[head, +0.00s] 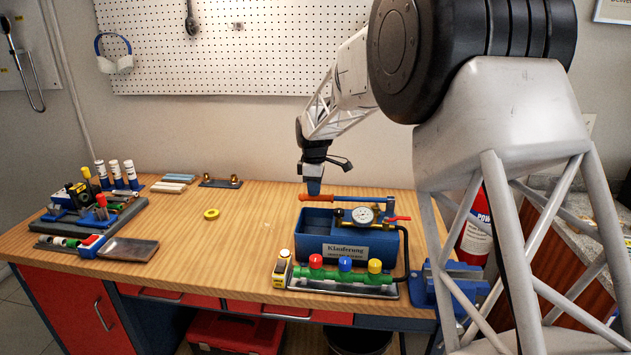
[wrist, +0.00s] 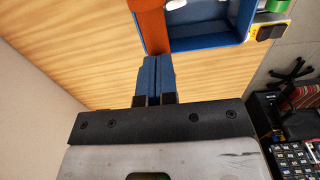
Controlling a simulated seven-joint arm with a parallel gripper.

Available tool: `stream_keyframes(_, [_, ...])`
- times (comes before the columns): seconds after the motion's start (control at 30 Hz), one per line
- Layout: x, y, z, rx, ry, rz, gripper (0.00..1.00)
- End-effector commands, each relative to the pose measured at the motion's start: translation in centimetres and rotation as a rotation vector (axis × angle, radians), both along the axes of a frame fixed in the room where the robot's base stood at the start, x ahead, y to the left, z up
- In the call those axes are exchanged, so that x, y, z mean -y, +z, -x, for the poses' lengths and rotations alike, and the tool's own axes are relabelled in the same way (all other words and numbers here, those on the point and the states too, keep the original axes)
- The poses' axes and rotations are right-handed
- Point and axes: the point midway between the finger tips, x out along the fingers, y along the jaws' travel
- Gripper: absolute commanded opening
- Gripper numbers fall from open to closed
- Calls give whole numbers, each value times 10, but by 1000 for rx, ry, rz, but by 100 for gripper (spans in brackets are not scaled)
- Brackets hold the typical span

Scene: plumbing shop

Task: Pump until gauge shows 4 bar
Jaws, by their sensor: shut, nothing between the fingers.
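My gripper (head: 313,188) is shut and empty, pointing down at the lever grip. In the wrist view, the blue fingers (wrist: 155,68) are together beside the orange grip (wrist: 153,25); I cannot tell whether they touch it. The pump's blue tank wall (wrist: 210,45) also shows there.
A green manifold (head: 330,274) with red, blue and yellow caps stands in front of the pump, joined by a black hose. A blue vise (head: 425,287) is at the right. A yellow ring (head: 211,214) lies left on mostly clear bench. Tools crowd the far left.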

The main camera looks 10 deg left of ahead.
Motion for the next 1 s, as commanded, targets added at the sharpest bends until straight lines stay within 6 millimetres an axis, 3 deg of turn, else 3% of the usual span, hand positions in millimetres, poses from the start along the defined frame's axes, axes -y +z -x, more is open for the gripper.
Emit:
stream_keyframes(0.1, [-2, -10, 0, -1, 0, 0, 0])
stream_keyframes(0.37, [1, 3, 0, 0, 0, 0, 0])
stream_keyframes(1.0, [15, 90, 0, 1, 0, 0, 0])
